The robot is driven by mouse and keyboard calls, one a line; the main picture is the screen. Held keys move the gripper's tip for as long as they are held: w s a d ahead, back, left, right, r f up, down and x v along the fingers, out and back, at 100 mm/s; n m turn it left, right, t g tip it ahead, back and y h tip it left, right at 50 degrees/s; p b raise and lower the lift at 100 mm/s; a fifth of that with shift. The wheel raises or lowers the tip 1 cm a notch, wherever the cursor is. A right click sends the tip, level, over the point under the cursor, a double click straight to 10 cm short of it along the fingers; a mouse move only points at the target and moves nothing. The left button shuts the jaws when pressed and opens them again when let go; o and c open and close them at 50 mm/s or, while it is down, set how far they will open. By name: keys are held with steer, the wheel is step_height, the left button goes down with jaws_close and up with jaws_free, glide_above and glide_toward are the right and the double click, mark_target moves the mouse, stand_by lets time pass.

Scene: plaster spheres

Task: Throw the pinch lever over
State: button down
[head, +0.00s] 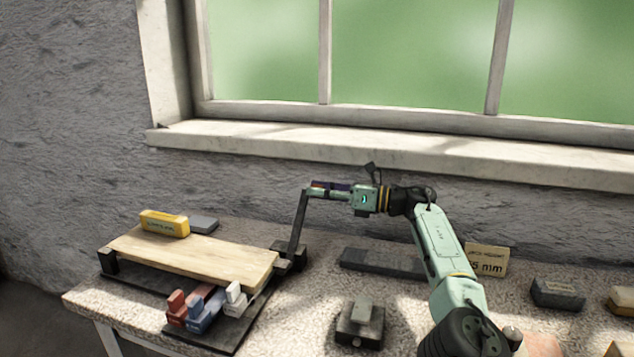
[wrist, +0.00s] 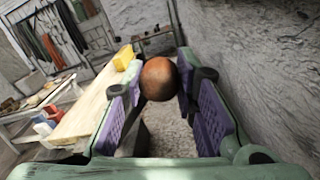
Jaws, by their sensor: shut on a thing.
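The pinch lever (head: 298,225) is a dark bar at the right end of the wooden board (head: 190,254). It rises from a black bracket (head: 290,254) and stands near upright, its top leaning slightly right. My gripper (head: 316,190) is at the lever's top, reaching in from the right. In the wrist view, my gripper's purple-padded fingers (wrist: 160,85) are shut on the lever's round brown knob (wrist: 160,78). In the head view the fingers hide the knob. The dark bar shows below the knob in the wrist view.
A yellow block (head: 164,223) and a grey block (head: 203,224) are at the board's back edge. Red (head: 175,306), blue (head: 203,314) and white (head: 235,299) pieces stand in front. A dark flat bar (head: 380,262) and a small block (head: 360,325) lie right. The window wall is close behind.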

steer(key=shift+w+d+f+m, duration=0.25)
steer(key=shift+w+f+m, duration=0.5)
steer(key=shift+f, duration=0.2)
steer(key=shift+w+d+f+m, duration=0.2)
steer(key=shift+w+f+m, duration=0.4)
steer(key=shift+f+m, duration=0.25)
steer(key=c, duration=1.2)
jaws_free()
steer(key=shift+c, duration=0.2)
step_height(320, 180, up, 10)
steer(key=shift+s+f, duration=0.1)
steer(key=shift+f, duration=0.05)
